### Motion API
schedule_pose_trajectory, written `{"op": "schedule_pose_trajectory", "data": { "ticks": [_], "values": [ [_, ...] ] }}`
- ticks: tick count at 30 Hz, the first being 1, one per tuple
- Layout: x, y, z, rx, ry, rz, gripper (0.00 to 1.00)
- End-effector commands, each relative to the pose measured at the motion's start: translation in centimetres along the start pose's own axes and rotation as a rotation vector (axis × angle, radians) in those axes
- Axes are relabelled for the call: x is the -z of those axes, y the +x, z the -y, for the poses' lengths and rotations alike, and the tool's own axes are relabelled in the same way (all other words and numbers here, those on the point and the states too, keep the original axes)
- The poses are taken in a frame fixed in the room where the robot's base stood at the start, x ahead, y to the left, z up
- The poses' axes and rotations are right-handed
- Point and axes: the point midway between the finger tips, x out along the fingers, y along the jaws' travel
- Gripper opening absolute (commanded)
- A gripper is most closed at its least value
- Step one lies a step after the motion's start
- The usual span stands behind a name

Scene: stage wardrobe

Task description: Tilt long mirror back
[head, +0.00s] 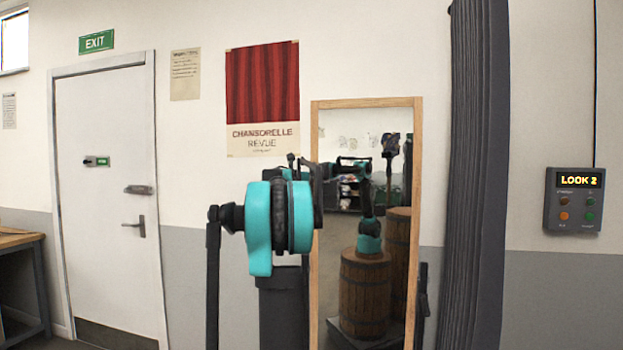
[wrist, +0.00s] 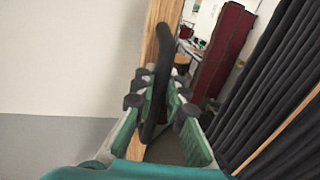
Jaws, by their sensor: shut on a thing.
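The long mirror (head: 418,180) has a pale wooden frame and stands close to the wall in the head view. It looks nearly upright; a slight tilt is hard to judge. In the wrist view its wooden edge (wrist: 152,45) runs down the picture beside the glass. A black looped handle (wrist: 161,60) is at this edge. My gripper (wrist: 158,100) is shut on the handle, with a finger on each side. In the head view my teal and black wrist covers part of the mirror's left side and hides the grip.
A dark pleated curtain (head: 478,170) hangs right of the mirror, with a control box (head: 573,200) reading "LOOK 2" beyond it. A white door (head: 105,190) and red poster (head: 262,85) are on the left. Barrels show in the glass as reflections.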

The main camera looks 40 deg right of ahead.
Motion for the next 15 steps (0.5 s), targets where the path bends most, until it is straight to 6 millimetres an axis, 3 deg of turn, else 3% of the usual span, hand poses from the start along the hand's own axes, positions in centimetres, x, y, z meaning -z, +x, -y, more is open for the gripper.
{"op": "schedule_pose_trajectory", "data": {
  "ticks": [15],
  "values": [
    [-0.5, 6.8, -1.4, 0.003, -0.030, -0.157, 0.00]
  ]
}}
